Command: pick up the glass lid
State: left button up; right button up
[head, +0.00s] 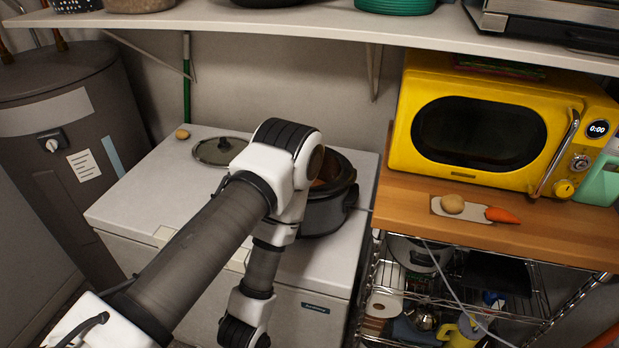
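The glass lid (211,151), round with a dark rim and a dark knob, lies on the white chest-like appliance (150,192) near its back edge. My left arm comes in from the lower left, and its elbow covers the space just right of the lid. The lid's right edge is close to the arm in the picture. The arm bends down toward the bottom edge, and no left gripper fingers show. My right arm and gripper are out of view. A dark pot (343,208) stands right of the lid, open at the top and partly hidden behind my arm.
A potato (182,134) lies behind the lid at left. A shelf (300,18) runs overhead. A wooden counter (400,200) at right holds a yellow microwave (412,165), a potato (452,204) and a carrot (502,215). A grey tank (60,120) stands at left.

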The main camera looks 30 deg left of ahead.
aim_at(219, 151)
jog(key=u, duration=1.45)
